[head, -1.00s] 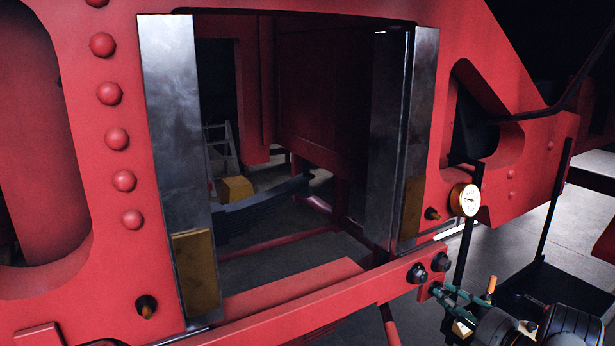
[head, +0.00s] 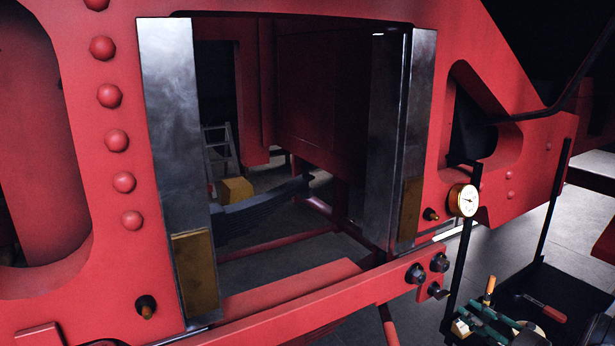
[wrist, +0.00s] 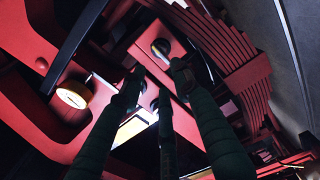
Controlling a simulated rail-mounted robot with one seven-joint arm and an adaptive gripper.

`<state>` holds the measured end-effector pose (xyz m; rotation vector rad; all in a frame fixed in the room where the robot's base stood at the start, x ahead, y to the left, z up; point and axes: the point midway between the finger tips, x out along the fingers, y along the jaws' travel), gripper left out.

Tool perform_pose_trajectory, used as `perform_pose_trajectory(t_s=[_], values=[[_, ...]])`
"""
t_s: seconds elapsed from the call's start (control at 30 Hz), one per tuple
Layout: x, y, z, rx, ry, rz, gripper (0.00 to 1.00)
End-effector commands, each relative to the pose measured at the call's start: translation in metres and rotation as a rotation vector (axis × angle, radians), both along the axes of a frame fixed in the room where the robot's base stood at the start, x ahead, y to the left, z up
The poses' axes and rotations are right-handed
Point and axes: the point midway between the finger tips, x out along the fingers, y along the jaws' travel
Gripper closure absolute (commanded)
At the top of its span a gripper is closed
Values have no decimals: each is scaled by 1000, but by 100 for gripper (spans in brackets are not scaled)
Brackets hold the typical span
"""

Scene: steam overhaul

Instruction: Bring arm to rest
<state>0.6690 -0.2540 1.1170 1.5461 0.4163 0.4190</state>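My gripper (head: 489,322) shows partly at the bottom right of the head view, its green fingers above the black trolley. In the wrist view its dark green fingers (wrist: 158,78) are spread apart with nothing seen between them. The gripper is clear of the red bar (head: 355,290) and of the dark bolt (head: 437,291) at the bar's right end. Most of my arm is outside the head view.
The red locomotive frame (head: 105,215) fills the left and middle. A round gauge (head: 463,200) stands at the right, and shows in the wrist view (wrist: 73,95). The black trolley (head: 545,288) carries a red-handled tool (head: 541,307) and an orange-handled tool (head: 489,287).

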Motion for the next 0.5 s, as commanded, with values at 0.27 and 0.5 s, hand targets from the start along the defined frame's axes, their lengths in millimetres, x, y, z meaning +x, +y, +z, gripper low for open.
perform_pose_trajectory(t_s=[0.27,0.5], values=[[53,30,0,-2,0,-1,69],[73,40,-2,-140,-80,-8,69]])
